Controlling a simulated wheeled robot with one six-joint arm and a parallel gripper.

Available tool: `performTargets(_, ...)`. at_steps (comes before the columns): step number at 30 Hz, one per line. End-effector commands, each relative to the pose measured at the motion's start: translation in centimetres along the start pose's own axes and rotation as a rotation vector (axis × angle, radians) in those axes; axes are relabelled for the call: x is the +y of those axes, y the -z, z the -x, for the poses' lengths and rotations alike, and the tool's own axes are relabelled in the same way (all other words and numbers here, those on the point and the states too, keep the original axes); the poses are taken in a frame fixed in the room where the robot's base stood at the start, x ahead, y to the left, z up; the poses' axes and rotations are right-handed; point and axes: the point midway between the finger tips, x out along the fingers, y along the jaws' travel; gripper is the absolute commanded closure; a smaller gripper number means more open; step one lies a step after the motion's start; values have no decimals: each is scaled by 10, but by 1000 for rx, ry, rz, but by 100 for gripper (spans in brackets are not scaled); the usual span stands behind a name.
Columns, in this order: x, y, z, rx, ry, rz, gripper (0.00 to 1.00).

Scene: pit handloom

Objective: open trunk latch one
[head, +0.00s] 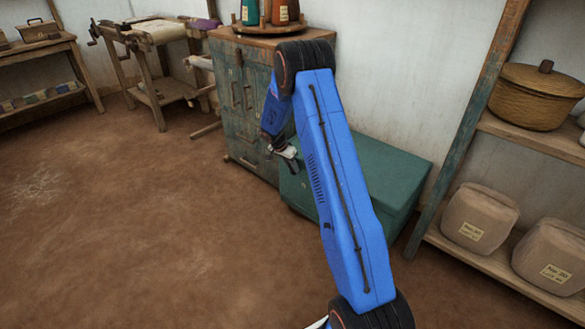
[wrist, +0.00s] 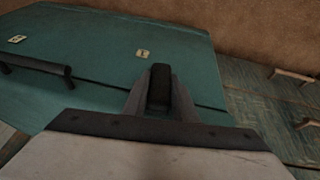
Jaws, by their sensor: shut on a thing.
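The green trunk (head: 375,160) stands on the floor against the wall, its lid down, partly hidden behind my arm. My gripper (head: 293,163) is at its front, near the lid edge. In the wrist view my gripper (wrist: 159,85) points at the seam of the trunk (wrist: 110,75). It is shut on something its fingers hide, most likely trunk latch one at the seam. A small brass plate (wrist: 143,54) shows just past the fingertips. A second brass plate (wrist: 17,39) and a black handle (wrist: 36,64) lie to the left.
A worn teal cabinet (head: 240,105) stands close beside the trunk; its handles (wrist: 293,75) show in the wrist view. A shelf with wrapped bundles (head: 480,217) and a lidded basket (head: 536,96) stands at right. The earth floor (head: 130,220) is open at left.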

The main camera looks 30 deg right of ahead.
Motion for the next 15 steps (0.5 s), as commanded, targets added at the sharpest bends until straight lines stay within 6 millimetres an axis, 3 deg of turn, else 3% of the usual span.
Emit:
performTargets(11, -1, 0, 0, -1, -16, 7, 97)
performTargets(12, -1, 0, 0, -1, -16, 7, 66)
performTargets(13, -1, 0, 0, -1, -16, 7, 58)
performTargets(15, -1, 0, 0, -1, -16, 7, 56)
